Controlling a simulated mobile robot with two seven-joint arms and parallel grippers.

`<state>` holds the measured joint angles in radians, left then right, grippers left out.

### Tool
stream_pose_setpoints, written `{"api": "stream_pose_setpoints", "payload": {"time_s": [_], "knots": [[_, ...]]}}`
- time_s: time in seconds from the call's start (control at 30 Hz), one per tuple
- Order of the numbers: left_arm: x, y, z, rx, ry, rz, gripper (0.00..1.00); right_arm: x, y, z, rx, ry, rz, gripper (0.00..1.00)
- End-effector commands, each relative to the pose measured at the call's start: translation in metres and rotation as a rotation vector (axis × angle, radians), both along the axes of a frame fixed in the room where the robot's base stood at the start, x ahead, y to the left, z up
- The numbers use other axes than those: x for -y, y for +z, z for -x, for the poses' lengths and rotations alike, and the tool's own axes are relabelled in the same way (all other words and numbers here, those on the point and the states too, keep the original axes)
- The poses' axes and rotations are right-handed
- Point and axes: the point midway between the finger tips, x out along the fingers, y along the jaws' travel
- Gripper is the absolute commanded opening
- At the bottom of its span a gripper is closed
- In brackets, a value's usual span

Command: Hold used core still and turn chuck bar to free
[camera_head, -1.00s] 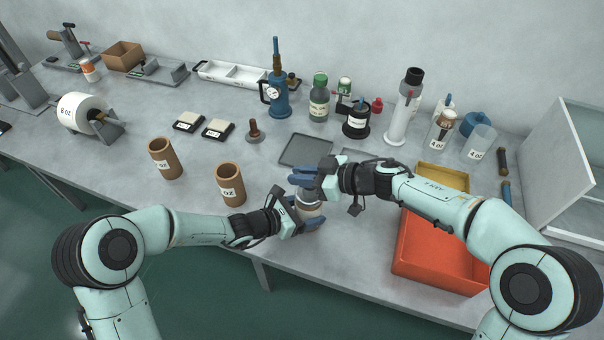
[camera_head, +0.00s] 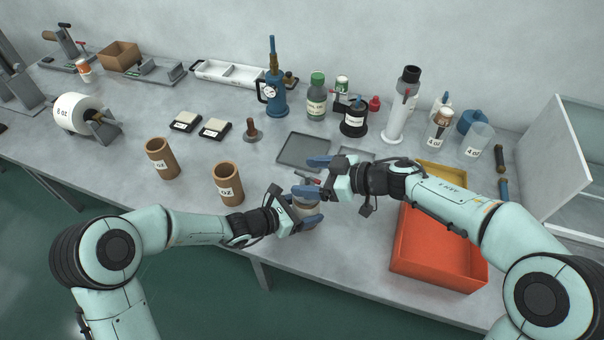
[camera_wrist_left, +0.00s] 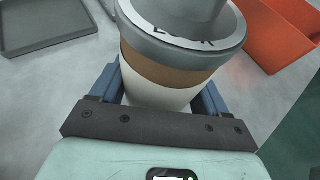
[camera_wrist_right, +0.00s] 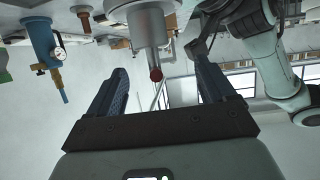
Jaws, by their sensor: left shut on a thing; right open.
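The used core (camera_wrist_left: 160,75), white with a brown band, stands upright between the blue fingers of my left gripper (camera_wrist_left: 158,92), which is shut on it. In the head view the core (camera_head: 306,209) is partly covered by that gripper. A grey chuck (camera_wrist_left: 190,28) with lettering sits on top of the core. The chuck bar shows in the head view as a small red-tipped bar (camera_head: 311,181). My right gripper (camera_head: 312,176) is open, with its fingers on either side of the bar. In the right wrist view the bar's red tip (camera_wrist_right: 156,74) lies between the spread fingers, apart from both.
An orange-red bin (camera_head: 437,250) stands right of the core, under my right arm, with a yellow tray (camera_head: 440,174) behind it. A dark flat tray (camera_head: 303,151) lies behind the grippers. Two brown cores (camera_head: 228,184) stand to the left. The table's front edge is close.

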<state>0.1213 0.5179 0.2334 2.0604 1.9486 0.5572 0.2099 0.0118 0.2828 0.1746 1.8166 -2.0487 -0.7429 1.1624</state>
Motion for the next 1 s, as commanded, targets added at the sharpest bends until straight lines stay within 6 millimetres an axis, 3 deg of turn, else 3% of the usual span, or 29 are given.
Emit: {"api": "stream_pose_setpoints", "payload": {"time_s": [0.1,0.3,0.77,0.8,0.87,1.0], "knots": [[0.0,0.0,0.0,0.0,-0.001,0.0,0.42,0.019,0.007,0.005,0.001,-0.008,0.003,0.83],[0.001,0.0,0.001,0.0,-0.002,0.0,0.42,0.039,0.014,0.011,0.0,-0.011,0.006,0.83],[0.001,0.0,0.001,0.001,-0.004,0.001,0.42,0.045,0.015,0.013,-0.001,-0.013,0.006,0.83],[0.001,0.0,0.002,0.001,-0.004,0.001,0.79,0.045,0.015,0.013,-0.001,-0.013,0.006,0.83],[0.001,0.0,0.002,0.001,-0.004,0.001,0.98,0.045,0.015,0.013,-0.001,-0.013,0.006,0.83],[0.001,0.0,0.001,0.001,-0.004,0.001,1.0,0.045,0.015,0.013,-0.001,-0.013,0.006,0.83]]}}
